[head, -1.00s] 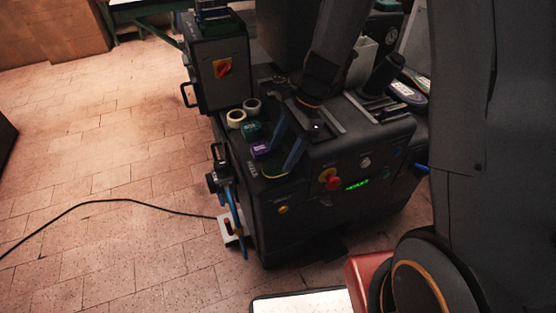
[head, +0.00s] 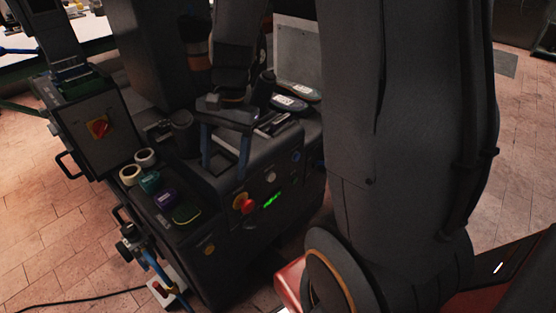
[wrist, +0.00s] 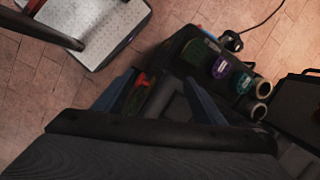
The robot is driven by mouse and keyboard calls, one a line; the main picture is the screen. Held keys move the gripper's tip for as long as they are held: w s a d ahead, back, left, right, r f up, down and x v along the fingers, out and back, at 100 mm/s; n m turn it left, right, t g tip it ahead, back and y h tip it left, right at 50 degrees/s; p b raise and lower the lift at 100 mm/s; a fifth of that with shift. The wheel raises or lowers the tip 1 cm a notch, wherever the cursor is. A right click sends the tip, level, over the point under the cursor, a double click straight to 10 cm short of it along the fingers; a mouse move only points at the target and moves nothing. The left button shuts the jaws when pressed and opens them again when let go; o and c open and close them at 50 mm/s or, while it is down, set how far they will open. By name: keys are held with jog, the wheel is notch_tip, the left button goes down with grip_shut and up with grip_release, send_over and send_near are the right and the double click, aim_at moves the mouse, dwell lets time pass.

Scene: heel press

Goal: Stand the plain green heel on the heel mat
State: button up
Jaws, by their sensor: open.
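The green heel (head: 149,182) is a small block with pale marks on the machine's left ledge, between the tape rolls and a purple block (head: 164,198). It also shows in the wrist view (wrist: 243,83). A dark pad with a green edge, which looks like the heel mat (head: 186,213), lies at the ledge's near end, beside the purple block. The mat also shows in the wrist view (wrist: 197,53). Nothing is seen standing on it. My gripper (head: 225,155), with blue fingers, is open and empty, over the machine top to the right of the heel and mat.
Two pale tape rolls (head: 145,157) stand behind the green heel. The machine front has a red knob (head: 244,204). Shoes (head: 289,103) lie at the back right. A dark box with a red switch (head: 98,127) stands at left. My arm hides the view right of the machine.

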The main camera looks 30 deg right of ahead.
jog(key=s+d+r+n+h, duration=0.2)
jog(key=s+d+r+n, duration=0.1)
jog(key=s+d+n, duration=0.4)
jog(key=s+d, duration=0.2)
jog(key=s, duration=0.2)
jog(key=shift+d+r+n+t+h, duration=0.25)
jog(key=shift+r+n+t+h, duration=0.05)
jog(key=shift+r+t, duration=0.1)
jog(key=a+r+n+p, duration=0.2)
jog(key=a+r+p, duration=0.2)
jog(key=a+p, duration=0.3)
jog(key=shift+a+r+n, duration=0.2)
jog(key=shift+a+n, duration=0.05)
jog(key=shift+n, duration=0.05)
